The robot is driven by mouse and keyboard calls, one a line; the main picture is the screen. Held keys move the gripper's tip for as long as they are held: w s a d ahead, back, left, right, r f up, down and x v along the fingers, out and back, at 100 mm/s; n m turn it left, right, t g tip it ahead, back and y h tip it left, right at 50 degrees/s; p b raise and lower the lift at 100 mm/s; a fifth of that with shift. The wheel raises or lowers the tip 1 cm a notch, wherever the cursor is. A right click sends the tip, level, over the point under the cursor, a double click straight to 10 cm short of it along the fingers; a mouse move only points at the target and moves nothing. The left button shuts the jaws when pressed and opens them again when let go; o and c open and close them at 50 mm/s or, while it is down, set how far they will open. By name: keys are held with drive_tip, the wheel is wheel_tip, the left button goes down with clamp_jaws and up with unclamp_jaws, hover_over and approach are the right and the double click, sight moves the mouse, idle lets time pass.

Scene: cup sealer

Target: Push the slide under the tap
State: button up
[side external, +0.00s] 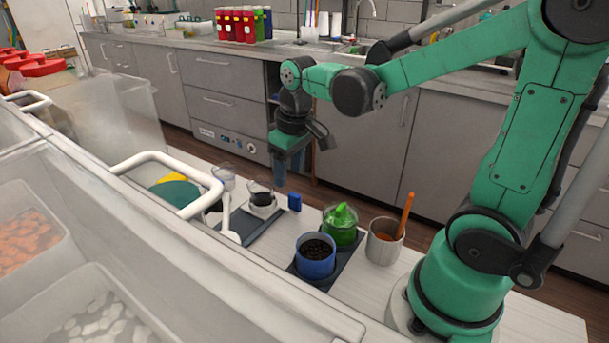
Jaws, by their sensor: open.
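A dark flat base (262,228) lies on the white counter near the middle. A small white holder with a dark inside (262,203) sits at its back. A white lever-like part (228,222) stands at its left, below a clear rounded piece (224,175). I cannot tell for sure which of these parts is the slide or the tap. My gripper (292,172) is open and empty, pointing down above and behind the dark base and a small blue block (295,202). It appears to touch nothing.
A blue cup of dark grains (316,262) and a green-topped jar (342,228) stand in a dark tray. A metal cup (382,247) with an orange handle stands to their right. A white-handled container wall (190,245) runs along the front left, partly hiding teal and yellow items (175,193).

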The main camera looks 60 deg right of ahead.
sight(294, 194)
drive_tip(key=d+f+g, duration=0.2)
drive_tip(key=f, duration=0.1)
drive_tip(key=shift+w+d, duration=0.3)
drive_tip(key=shift+w, duration=0.1)
drive_tip(key=shift+f, duration=2.65)
drive_tip(key=shift+c, duration=0.2)
clamp_jaws()
drive_tip(key=shift+a, duration=0.1)
